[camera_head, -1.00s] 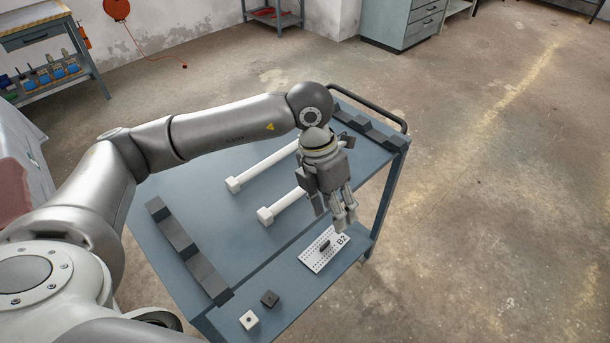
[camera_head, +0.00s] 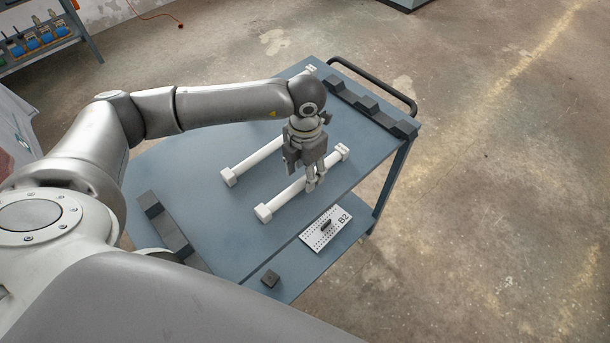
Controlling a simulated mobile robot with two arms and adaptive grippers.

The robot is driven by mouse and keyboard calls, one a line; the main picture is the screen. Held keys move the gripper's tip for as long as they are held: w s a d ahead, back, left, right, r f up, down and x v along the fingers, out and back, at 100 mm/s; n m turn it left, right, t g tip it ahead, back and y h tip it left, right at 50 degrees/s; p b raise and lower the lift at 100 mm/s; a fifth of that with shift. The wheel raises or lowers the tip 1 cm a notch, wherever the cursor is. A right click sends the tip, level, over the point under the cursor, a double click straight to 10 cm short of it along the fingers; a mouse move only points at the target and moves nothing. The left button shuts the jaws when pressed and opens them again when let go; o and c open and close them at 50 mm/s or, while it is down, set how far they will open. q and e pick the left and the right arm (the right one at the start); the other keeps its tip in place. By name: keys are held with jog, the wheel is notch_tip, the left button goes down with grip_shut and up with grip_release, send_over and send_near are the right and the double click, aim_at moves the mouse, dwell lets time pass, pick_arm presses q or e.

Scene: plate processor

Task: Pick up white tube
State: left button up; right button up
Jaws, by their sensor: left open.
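Two white tubes with square ends lie side by side on the blue-grey cart top. The nearer white tube (camera_head: 287,198) runs from lower left to upper right. The farther white tube (camera_head: 250,161) lies behind it, its middle hidden by my arm. My left gripper (camera_head: 312,186) points down at the nearer tube, with its fingers over the tube's right half. The fingers are open. I cannot tell whether they touch the tube or straddle it. My right gripper is not in view.
The cart (camera_head: 225,228) has a dark notched rack (camera_head: 368,104) at its far right and another (camera_head: 165,225) at its left. Concrete floor is clear to the right.

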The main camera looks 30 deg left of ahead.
pick_arm(q)
jog(key=shift+s+d+f, duration=0.1)
jog(key=shift+s+f, duration=0.1)
jog(key=shift+f, duration=0.65)
jog(key=shift+w+f, duration=0.15)
jog(key=shift+f, duration=0.1)
grip_shut()
jog(key=shift+r, duration=0.15)
